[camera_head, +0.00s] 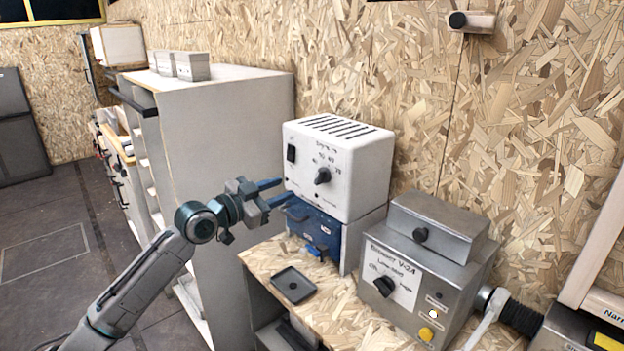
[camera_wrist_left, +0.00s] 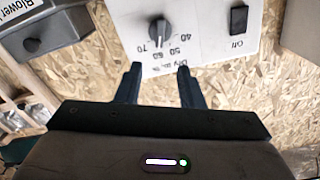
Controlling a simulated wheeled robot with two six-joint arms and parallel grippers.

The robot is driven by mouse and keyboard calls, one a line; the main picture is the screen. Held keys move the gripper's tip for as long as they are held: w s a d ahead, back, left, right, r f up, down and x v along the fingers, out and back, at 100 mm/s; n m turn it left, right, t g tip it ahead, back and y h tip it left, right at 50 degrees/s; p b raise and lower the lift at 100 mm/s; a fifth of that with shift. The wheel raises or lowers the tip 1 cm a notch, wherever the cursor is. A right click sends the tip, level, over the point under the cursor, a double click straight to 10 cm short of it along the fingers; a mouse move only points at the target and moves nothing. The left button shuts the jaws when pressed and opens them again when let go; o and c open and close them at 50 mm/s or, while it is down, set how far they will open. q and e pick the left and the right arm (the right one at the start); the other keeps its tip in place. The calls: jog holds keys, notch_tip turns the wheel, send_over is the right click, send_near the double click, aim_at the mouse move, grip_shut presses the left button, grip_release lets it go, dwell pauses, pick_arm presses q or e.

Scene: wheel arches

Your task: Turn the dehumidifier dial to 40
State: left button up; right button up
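The white dehumidifier (camera_head: 350,185) stands on a grey box on the shelf, with a dark round dial (camera_head: 322,176) on its front. Numbers from 40 to 70 are printed around the dial. In the left wrist view the dial (camera_wrist_left: 158,28) appears upside down, with 40 on its right and 70 on its left; I cannot read its exact setting. My left gripper (camera_head: 282,191) is open and empty, left of the dehumidifier front. In the wrist view its two fingers (camera_wrist_left: 159,67) are apart, lined up with the dial but not touching it. My right gripper is not in view.
A grey blower control box (camera_head: 400,285) with its own black knob stands to the right. A blue box (camera_head: 312,229) sits below the dehumidifier. A small black tray (camera_head: 293,285) lies on the chipboard shelf (camera_head: 335,310). A tall grey cabinet (camera_head: 225,150) stands behind my left arm.

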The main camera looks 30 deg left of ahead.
aim_at(317, 176)
pick_arm(q)
jog(key=p+x, duration=0.3)
jog(key=x, duration=0.6)
jog(key=shift+w, duration=0.3)
jog(key=shift+w+d+f, duration=0.1)
jog(key=shift+w+d, duration=0.15)
jog(key=shift+w, duration=0.2)
grip_shut()
